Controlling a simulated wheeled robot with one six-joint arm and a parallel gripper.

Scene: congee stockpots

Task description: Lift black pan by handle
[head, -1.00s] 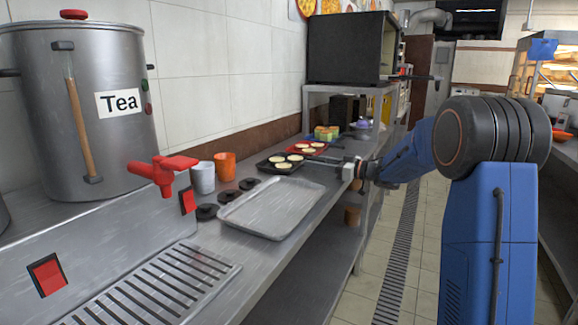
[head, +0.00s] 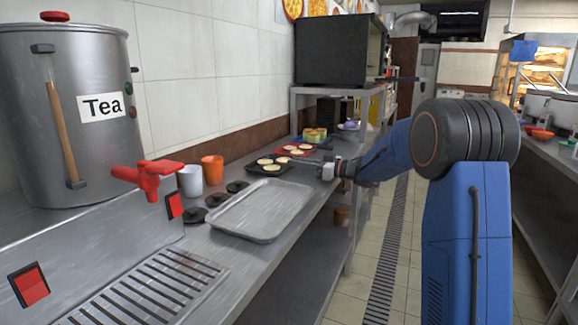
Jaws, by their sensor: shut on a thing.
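The black pan (head: 286,172) sits on the steel counter just behind the metal tray, with several pale round pieces in its wells. Its handle points right toward my gripper (head: 327,168). My gripper is shut on the pan's handle at the counter's right edge; the fingers are small and partly blended with the handle. I cannot tell whether the pan is clear of the counter. A red pan (head: 311,149) with similar pale pieces lies just behind the black pan.
A metal tray (head: 250,232) lies in front of the pan. A white cup (head: 191,181), an orange cup (head: 212,169) and black discs (head: 217,200) stand left of it. A tea urn (head: 75,130) is at far left. The floor aisle (head: 385,235) at right is clear.

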